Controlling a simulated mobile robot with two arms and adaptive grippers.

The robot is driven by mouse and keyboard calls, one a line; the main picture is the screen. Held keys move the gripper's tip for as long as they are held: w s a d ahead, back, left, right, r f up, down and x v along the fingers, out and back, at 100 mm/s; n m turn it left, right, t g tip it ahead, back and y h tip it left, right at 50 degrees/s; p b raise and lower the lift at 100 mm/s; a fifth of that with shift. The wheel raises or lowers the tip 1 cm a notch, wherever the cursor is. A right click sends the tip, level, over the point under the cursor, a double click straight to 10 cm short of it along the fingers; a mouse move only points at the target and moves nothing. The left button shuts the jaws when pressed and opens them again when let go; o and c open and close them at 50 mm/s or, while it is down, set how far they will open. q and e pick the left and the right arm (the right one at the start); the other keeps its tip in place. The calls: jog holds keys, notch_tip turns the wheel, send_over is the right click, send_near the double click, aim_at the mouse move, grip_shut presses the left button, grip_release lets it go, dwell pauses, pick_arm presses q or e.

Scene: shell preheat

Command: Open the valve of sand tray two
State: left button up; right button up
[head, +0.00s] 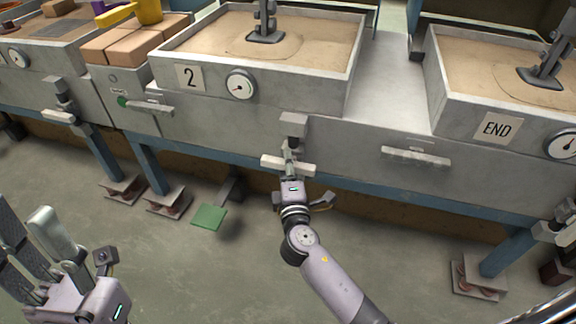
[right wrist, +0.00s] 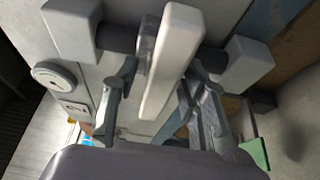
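Sand tray two (head: 335,75) is a grey sand-filled box with a "2" plate (head: 190,78) on its front. Its valve, below the tray front, has a grey block (head: 293,124) and a pale bar handle (head: 302,168) lying roughly crosswise in the head view. My right gripper (head: 290,172) is at this handle. In the right wrist view the pale handle (right wrist: 170,60) passes between the two fingers of the right gripper (right wrist: 158,95), which stand apart with a visible gap on the left side. My left gripper (head: 30,235) is empty, fingers apart, at lower left.
A dial gauge (head: 241,85) is on the tray front. An END tray (head: 455,100) stands to the right, with a pale bar (head: 415,157) on the bench front. Another valve handle (head: 60,117) is at left. A green pedal (head: 210,217) is near the floor; blue bench legs (head: 158,170) stand below.

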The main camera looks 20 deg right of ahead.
grip_shut()
dwell(0.6)
